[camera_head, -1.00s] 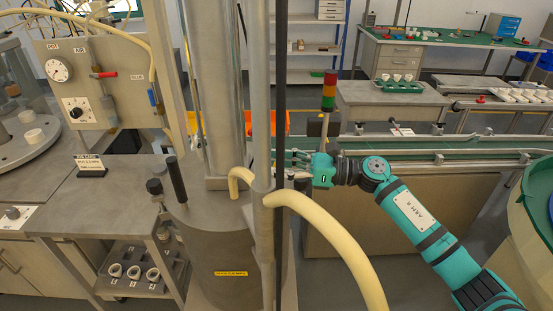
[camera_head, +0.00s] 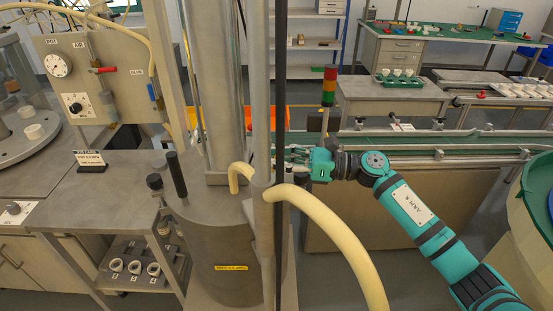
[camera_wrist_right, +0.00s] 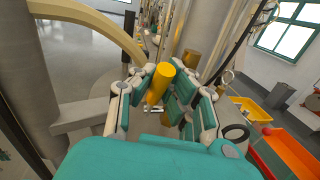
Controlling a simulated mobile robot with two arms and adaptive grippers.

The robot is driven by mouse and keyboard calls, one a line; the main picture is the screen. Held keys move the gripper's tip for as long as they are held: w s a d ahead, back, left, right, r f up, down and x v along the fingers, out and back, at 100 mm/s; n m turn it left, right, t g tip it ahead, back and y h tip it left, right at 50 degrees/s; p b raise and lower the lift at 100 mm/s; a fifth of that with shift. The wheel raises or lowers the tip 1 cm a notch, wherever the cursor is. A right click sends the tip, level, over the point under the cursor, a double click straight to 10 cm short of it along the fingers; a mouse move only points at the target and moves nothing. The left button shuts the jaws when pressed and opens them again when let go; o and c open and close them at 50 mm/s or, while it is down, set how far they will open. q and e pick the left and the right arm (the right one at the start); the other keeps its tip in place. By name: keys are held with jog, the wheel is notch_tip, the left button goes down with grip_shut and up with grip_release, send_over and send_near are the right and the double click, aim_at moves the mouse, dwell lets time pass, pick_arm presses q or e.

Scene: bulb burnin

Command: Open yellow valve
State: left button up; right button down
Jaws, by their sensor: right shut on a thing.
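A yellow cylindrical handle (camera_wrist_right: 158,85), which looks like the yellow valve's grip, stands tilted between the fingers of my right gripper (camera_wrist_right: 160,100) in the right wrist view. The fingers are shut on it, one on each side. A second, darker yellow cylinder (camera_wrist_right: 190,59) shows just beyond; I cannot tell how the two connect. In the head view my right gripper (camera_head: 292,158) reaches in from the right, its fingertips partly hidden behind the upright pipes, and the yellow handle cannot be seen there. My left gripper is not in view.
A large grey cylinder machine (camera_head: 225,250) with upright pipes and a cream hose (camera_head: 335,235) stands in front of my right gripper. A gauge panel (camera_head: 100,85) with red and blue handles is at left. A conveyor (camera_head: 450,145) runs behind my right arm.

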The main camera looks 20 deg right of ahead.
jog(key=h+p, duration=0.1)
jog(key=a+r+g+h+p, duration=0.1)
jog(key=p, duration=0.1)
jog(key=h+p, duration=0.1)
jog(key=p, duration=0.1)
jog(key=shift+w+a+r+n+g, duration=0.15)
jog(key=shift+w+a+n+g, duration=0.05)
jog(key=shift+a+n+g, duration=0.15)
jog(key=shift+a+f+h+p, duration=0.3)
jog(key=shift+h+p, duration=0.1)
jog(key=shift+p, duration=0.1)
jog(key=shift+w+f, duration=0.1)
jog(key=shift+f, duration=0.1)
jog(key=c, duration=1.3)
grip_release()
jog(key=shift+o, duration=0.2)
jog(key=shift+d+r, duration=0.1)
jog(key=shift+d, duration=0.15)
jog(key=v, duration=1.1)
jog(key=shift+d+r, duration=0.2)
jog(key=shift+r, duration=0.1)
